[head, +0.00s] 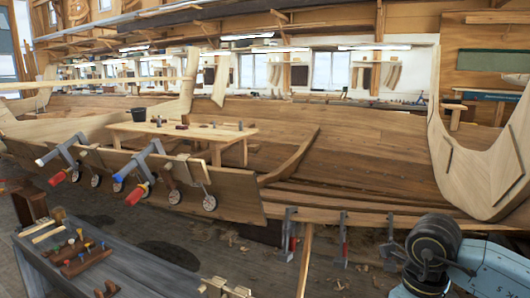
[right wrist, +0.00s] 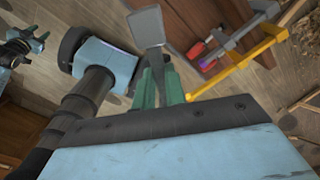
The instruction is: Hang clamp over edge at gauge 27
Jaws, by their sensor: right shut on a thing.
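My right gripper (right wrist: 160,88) has green fingers and is shut on a grey metal piece with a flat square end (right wrist: 147,27). It looks like part of a clamp, but most of it is hidden. Another clamp, with a grey bar and red handle (right wrist: 214,42), and a yellow angled bar (right wrist: 240,66) lie to the right of the fingers. What looks like my left gripper (right wrist: 36,38) shows small at the far left; its jaws are unclear. In the head view, clamps hang on the plank edge (head: 215,178) at left and lower clamps (head: 289,235) stand along the hull's bottom. No gauge number is readable.
A grey bench (head: 115,270) with small tools stands at front left. A wooden table (head: 190,130) stands within the hull (head: 340,150). A large curved wooden piece (head: 480,160) rises at right. Floor with shavings (head: 235,240) lies open before the hull.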

